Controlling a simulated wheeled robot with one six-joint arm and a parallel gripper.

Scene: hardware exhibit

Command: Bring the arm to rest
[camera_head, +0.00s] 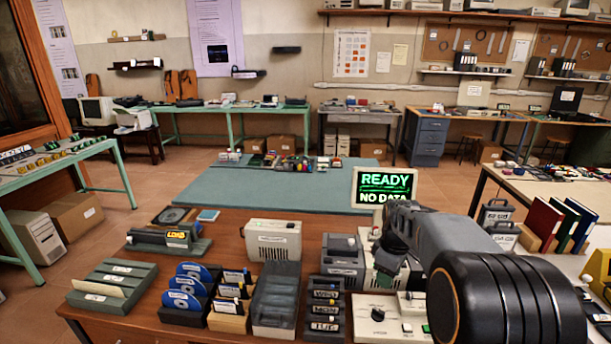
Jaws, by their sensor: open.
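My arm (470,265) reaches in from the lower right over the right side of the brown table (235,221). My gripper (382,262) is at its far end, above the grey and beige devices at the table's right. It is small and dark in this view, and the arm partly covers it. I see nothing held in it. I cannot tell how far it is above the devices below.
A monitor (384,188) reading "READY NO DATA" stands just behind my gripper. Disc holders (184,293), a drive box (273,240) and labelled slots (325,305) crowd the table's front. The blue-green mat (260,188) is mostly bare. Binders (545,222) stand at right.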

